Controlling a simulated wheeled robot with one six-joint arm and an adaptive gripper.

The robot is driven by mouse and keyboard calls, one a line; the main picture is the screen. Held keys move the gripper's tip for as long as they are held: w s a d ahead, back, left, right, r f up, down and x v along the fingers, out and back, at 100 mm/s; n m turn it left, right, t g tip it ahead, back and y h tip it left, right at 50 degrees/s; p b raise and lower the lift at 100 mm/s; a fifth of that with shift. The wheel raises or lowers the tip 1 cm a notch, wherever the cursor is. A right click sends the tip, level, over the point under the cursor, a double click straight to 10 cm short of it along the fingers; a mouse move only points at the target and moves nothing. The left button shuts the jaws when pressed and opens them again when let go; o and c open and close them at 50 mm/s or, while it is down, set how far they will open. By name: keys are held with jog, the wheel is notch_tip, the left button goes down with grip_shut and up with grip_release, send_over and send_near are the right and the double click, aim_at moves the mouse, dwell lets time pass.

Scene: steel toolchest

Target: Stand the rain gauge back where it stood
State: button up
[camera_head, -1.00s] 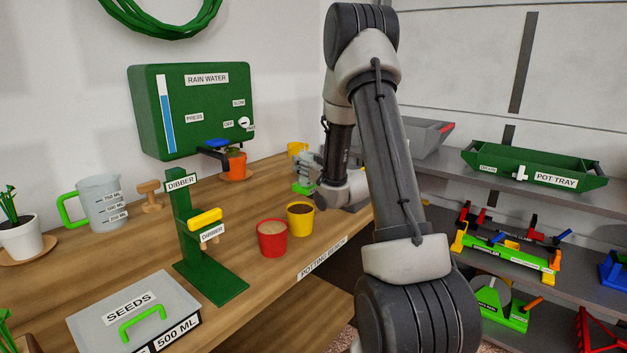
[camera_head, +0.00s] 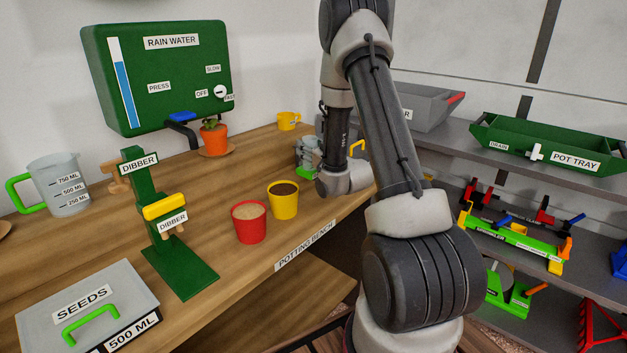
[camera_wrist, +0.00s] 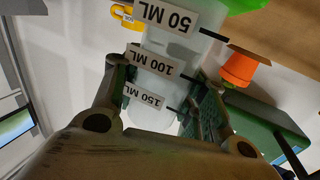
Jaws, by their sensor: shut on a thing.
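The rain gauge (camera_wrist: 165,58) is a pale, clear tube marked 50 ML, 100 ML and 150 ML, with a bright green part (camera_wrist: 243,6) at its far end. My gripper (camera_wrist: 158,86) is shut on it, one finger on each side of the tube. In the wrist view it appears upside down. In the head view my gripper (camera_head: 308,152) is over the far right part of the potting bench (camera_head: 230,275), partly hidden by my arm. I cannot tell whether the gauge's green end touches the bench.
A yellow mug (camera_head: 289,121) and an orange pot (camera_head: 213,142) stand left of my gripper, the pot by the green rain water tank (camera_head: 160,75). Yellow (camera_head: 283,203) and red (camera_head: 249,224) pots stand nearer the front edge. Shelves with a pot tray (camera_head: 550,150) are at right.

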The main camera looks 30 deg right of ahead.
aim_at(309, 168)
notch_tip(309, 168, down, 8)
jog(key=shift+r, duration=0.15)
dwell(0.4)
jog(key=o, duration=1.1)
